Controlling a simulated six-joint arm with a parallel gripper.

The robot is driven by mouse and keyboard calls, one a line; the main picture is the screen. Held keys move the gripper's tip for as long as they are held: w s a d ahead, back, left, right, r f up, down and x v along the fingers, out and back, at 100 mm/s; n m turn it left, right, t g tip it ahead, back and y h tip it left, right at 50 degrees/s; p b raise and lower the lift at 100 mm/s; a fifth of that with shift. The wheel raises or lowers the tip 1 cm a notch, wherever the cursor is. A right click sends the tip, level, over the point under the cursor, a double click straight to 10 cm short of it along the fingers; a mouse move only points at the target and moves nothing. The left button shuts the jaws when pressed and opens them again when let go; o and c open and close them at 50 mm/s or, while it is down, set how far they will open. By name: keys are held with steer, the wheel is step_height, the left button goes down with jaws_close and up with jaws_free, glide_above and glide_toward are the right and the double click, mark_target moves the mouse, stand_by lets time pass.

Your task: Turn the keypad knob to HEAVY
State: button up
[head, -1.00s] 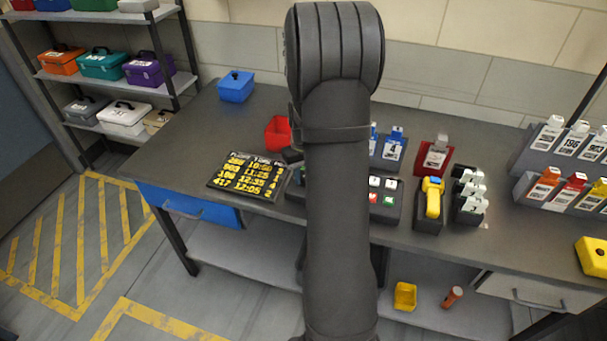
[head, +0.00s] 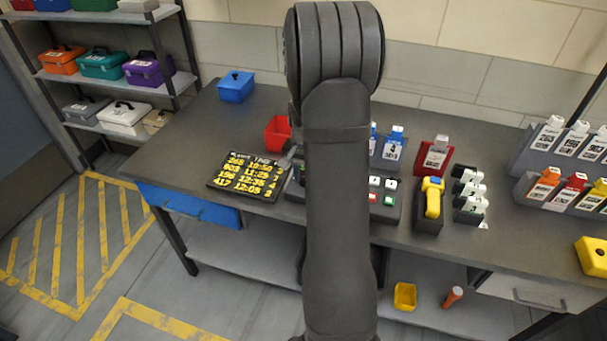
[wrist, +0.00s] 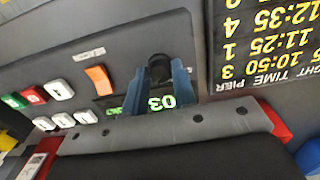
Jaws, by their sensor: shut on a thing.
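The keypad (wrist: 110,50) is a dark grey panel that fills the upper left of the wrist view. Its black knob (wrist: 160,67) sits between the two blue fingers of my gripper (wrist: 160,76), which is shut on it. A green-lit display (wrist: 155,103) lies just behind the fingers and is partly covered by them. The knob's pointer and any HEAVY mark cannot be made out. In the head view the keypad (head: 388,206) shows to the right of my arm, which hides its middle, the knob and most of my gripper.
The keypad has an orange button (wrist: 99,79) and several white, green and red ones. A black flight board (head: 248,176) with yellow text lies beside it. A red bin (head: 277,133) stands behind, and a yellow scanner (head: 432,200) in a holder stands to the right.

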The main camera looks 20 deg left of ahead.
stand_by(0.3)
steer(key=o, duration=1)
steer(key=shift+r, duration=0.1)
step_height(320, 180, up, 17)
steer(key=shift+r, duration=0.15)
step_height(320, 180, down, 18)
steer(key=shift+r, duration=0.25)
stand_by(0.4)
